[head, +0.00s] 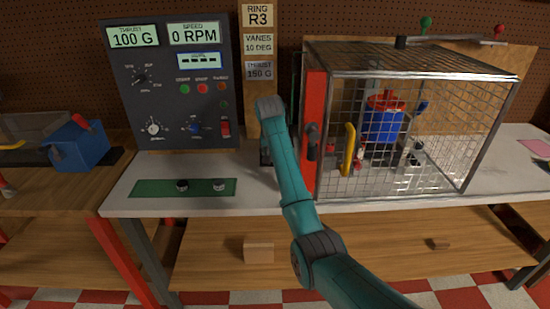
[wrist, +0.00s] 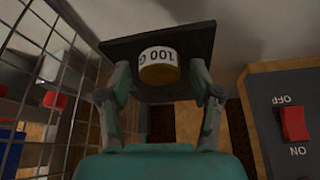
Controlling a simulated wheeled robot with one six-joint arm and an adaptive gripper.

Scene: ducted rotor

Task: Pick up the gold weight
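In the wrist view, the gold weight (wrist: 160,74) has a gold face and a white band reading "100 G", which appears upside down. It rests against a dark square plate (wrist: 118,47). My gripper (wrist: 160,72) is open, with one finger on each side of the weight and a visible gap on both sides. In the head view, my arm hides the weight and the gripper's fingers.
A caged rotor (head: 386,122) stands close on the right, with a red post (head: 314,130) at its edge. The control panel (head: 180,100) stands left, reading "100 G". Two small weights, dark (head: 182,185) and silver (head: 219,184), sit on a green mat (head: 150,187).

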